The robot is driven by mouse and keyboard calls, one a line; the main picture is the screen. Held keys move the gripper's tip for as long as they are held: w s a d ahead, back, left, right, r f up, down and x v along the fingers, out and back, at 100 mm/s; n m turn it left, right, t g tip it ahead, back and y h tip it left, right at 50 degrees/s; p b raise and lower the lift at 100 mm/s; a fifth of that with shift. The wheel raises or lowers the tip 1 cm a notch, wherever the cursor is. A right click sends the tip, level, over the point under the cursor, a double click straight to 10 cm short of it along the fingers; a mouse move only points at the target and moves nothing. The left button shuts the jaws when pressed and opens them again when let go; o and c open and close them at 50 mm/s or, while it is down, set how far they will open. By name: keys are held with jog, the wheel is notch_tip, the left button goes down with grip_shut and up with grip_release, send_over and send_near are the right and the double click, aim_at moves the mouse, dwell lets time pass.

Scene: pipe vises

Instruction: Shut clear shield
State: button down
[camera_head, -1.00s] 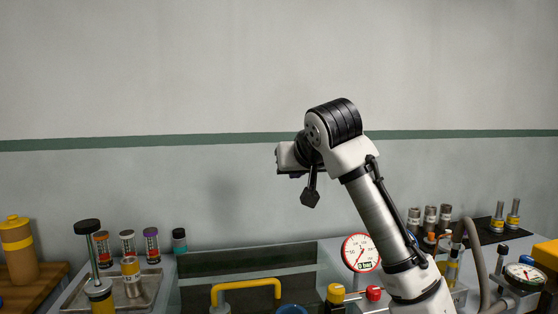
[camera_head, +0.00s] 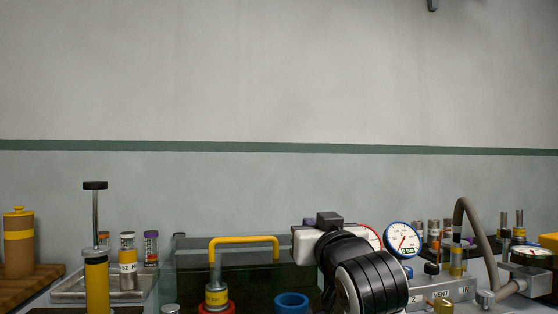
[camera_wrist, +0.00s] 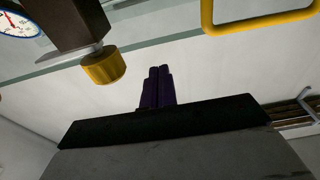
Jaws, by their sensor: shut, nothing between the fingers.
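The clear shield (camera_head: 168,272) shows in the head view as a faint see-through panel at the bottom centre. A yellow bar handle (camera_head: 243,240) is near its upper edge. The handle also shows in the wrist view (camera_wrist: 262,22), at the top right, with a pale glass-like edge running across to the left. I cannot tell how far the shield stands open. My gripper (camera_wrist: 158,72) is shut and empty, its dark purple fingers apart from the handle in the wrist view. In the head view my wrist is right of the handle and the fingertips are hidden.
A yellow knob (camera_wrist: 104,66) on a dark block is left of my fingers. Dial gauges (camera_head: 403,239) and a grey hose (camera_head: 466,215) stand to the right.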

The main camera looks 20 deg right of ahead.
notch_tip(320, 180, down, 7)
jog(key=s+t+b, duration=0.1)
jog(key=t+b, duration=0.2)
jog(key=b, duration=0.2)
jog(key=shift+r+b, duration=0.2)
jog(key=shift+b, duration=0.1)
jog(key=shift+a+f, duration=0.1)
jog(key=shift+w, duration=0.1)
